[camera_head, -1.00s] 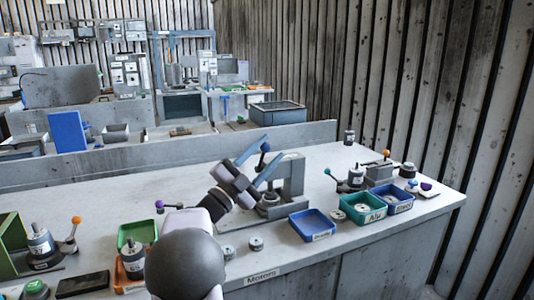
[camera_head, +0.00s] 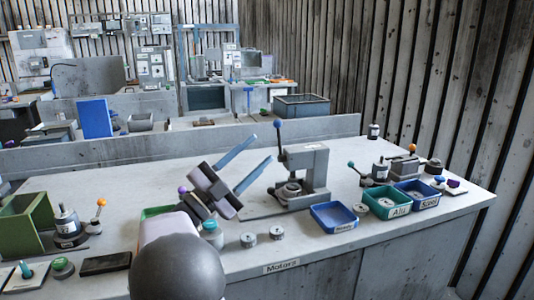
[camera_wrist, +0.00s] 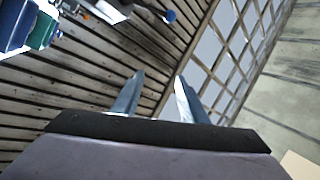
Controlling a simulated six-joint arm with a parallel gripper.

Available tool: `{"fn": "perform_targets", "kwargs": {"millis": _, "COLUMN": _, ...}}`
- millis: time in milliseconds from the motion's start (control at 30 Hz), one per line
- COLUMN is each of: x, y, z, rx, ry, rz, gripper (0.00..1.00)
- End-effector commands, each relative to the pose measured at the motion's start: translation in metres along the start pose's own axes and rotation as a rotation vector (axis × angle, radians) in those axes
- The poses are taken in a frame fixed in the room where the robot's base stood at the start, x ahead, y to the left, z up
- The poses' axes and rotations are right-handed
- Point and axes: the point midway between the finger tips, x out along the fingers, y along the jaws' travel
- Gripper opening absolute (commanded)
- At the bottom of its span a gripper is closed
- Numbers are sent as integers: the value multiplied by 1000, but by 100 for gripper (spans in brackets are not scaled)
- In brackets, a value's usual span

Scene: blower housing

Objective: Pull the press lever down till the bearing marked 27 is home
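The grey bench press (camera_head: 307,165) stands on the table right of my gripper. Its dark lever (camera_head: 280,138) stands nearly upright with a blue knob (camera_head: 278,125) on top. A round metal part (camera_head: 291,189) sits at the press base under the head; I cannot read a 27 on it or tell how far it is seated. My gripper (camera_head: 262,148) is open and empty, its two blue-grey fingers pointing up and right, left of the lever and apart from it. The fingers (camera_wrist: 160,75) also show spread in the wrist view, with a blue knob (camera_wrist: 169,15) beyond them.
A blue tray (camera_head: 335,228), a green tray (camera_head: 388,214) and another blue tray (camera_head: 420,203) line the front right. Two small metal parts (camera_head: 248,240) lie in front of the press. A purple-knobbed lever (camera_head: 182,190) is beside my arm.

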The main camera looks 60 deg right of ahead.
Motion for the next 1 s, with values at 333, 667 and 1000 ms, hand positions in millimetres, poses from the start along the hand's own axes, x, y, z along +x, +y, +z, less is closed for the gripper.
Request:
{"fn": "perform_targets", "kwargs": {"millis": 333, "x": -10, "y": -4, "z": -3, "rx": 0, "ry": 0, "rz": 0, "gripper": 40}}
{"fn": "perform_targets", "kwargs": {"millis": 667, "x": -10, "y": -4, "z": -2, "rx": -1, "ry": -2, "rz": -2, "gripper": 40}}
{"fn": "perform_targets", "kwargs": {"millis": 1000, "x": -38, "y": -73, "z": 50, "rx": -229, "ry": -240, "rz": -280, "gripper": 40}}
